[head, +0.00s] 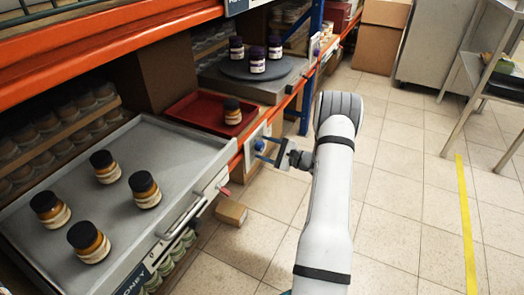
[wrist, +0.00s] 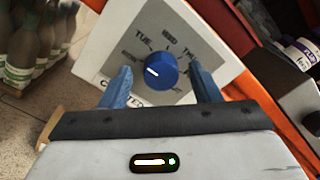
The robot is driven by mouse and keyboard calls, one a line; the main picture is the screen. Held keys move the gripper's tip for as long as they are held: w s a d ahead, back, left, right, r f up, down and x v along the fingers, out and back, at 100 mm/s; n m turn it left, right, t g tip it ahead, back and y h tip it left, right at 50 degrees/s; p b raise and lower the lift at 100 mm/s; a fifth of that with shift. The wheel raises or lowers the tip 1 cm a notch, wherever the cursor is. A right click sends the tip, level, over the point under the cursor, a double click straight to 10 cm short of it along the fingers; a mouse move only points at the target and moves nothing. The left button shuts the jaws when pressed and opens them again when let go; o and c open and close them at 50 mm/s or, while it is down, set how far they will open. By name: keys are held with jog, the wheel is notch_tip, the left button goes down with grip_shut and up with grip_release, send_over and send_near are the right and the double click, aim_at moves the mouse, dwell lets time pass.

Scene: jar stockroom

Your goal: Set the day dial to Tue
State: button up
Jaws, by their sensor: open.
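The day dial is a round blue knob (wrist: 158,70) with a short white mark, on a white plate (wrist: 105,62) printed with day names. TUE is at the plate's upper left, and WED is at the top. The white mark points left, below TUE, toward the leftmost label, which is hard to read. In the head view the knob (head: 259,145) is on the orange shelf beam. My gripper (head: 264,152) is open in front of it. In the wrist view its blue fingers (wrist: 162,84) stand on either side of the knob, apart from it.
A grey drawer tray (head: 190,150) with several amber jars is pulled out at the left. A red tray (head: 196,113) holds one jar, and a grey turntable (head: 257,68) holds dark jars. A small cardboard box (head: 231,212) is on the floor.

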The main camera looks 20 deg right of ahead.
jog(key=p+v, duration=0.2)
jog(key=v, duration=0.6)
jog(key=shift+p, duration=0.35)
